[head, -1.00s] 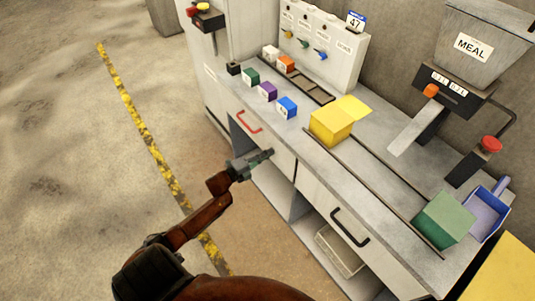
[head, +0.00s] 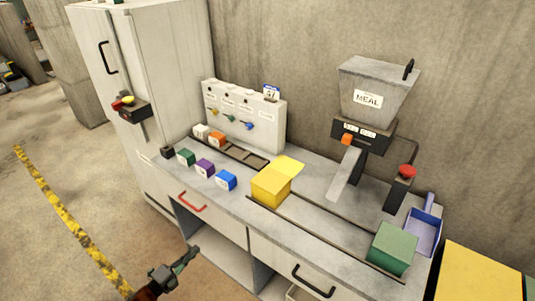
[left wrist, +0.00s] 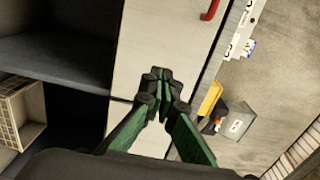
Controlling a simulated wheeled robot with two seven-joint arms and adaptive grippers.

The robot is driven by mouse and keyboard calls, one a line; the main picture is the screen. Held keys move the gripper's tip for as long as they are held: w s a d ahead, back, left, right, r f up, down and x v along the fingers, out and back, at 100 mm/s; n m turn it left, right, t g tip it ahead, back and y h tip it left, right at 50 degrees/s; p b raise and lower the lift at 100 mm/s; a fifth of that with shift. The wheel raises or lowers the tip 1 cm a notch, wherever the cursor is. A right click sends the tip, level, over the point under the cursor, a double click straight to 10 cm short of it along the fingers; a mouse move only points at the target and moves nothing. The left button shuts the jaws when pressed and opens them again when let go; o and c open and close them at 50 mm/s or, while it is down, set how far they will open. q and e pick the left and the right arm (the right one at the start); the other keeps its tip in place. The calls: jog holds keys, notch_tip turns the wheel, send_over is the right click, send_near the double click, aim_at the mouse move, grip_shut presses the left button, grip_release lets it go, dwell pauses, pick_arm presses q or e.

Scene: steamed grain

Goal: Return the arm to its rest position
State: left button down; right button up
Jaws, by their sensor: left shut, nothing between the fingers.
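My left gripper (head: 188,260) is low at the bottom of the head view, in front of the workbench and apart from it. Its fingers are shut with nothing between them. In the left wrist view the green fingers (left wrist: 160,82) meet at their dark tips, with a pale cabinet front (left wrist: 150,45) beyond. My right gripper does not show in either view.
The workbench holds a yellow box (head: 271,187), a green box (head: 391,249), several small coloured blocks and a blue scoop (head: 424,230). The MEAL hopper (head: 378,90) stands behind. A red handle (head: 192,203) and black handle (head: 313,283) stick out of its front. Floor at left is clear.

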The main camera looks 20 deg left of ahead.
pick_arm(q)
jog(key=shift+f, duration=0.1)
jog(key=s+d+f+n+g+y+p, duration=0.1)
jog(key=s+f+n+g+y, duration=0.2)
jog(key=s+f, duration=0.6)
jog(key=s+f+n+g+y+p, duration=0.1)
jog(key=s+f+n+g+p, duration=0.3)
jog(key=f, duration=0.9)
jog(key=s+d+f+n+g+y+b, duration=0.1)
jog(key=s+f+n, duration=0.6)
jog(key=f, duration=0.4)
jog(key=s+d+f+n+g, duration=0.1)
jog(key=s+d+f+g, duration=0.2)
jog(key=s, duration=0.8)
jog(key=s+d+f+n+g+p, duration=0.1)
jog(key=s+d+f, duration=0.4)
jog(key=s, duration=0.5)
jog(key=s+d+f+n+g+p, duration=0.1)
jog(key=s+d+f+n+g, duration=0.2)
jog(key=s+d, duration=0.4)
jog(key=s+f+g, duration=0.1)
jog(key=s+g, duration=0.1)
jog(key=s, duration=0.2)
jog(key=shift+s+f, duration=0.25)
jog(key=shift+s, duration=0.05)
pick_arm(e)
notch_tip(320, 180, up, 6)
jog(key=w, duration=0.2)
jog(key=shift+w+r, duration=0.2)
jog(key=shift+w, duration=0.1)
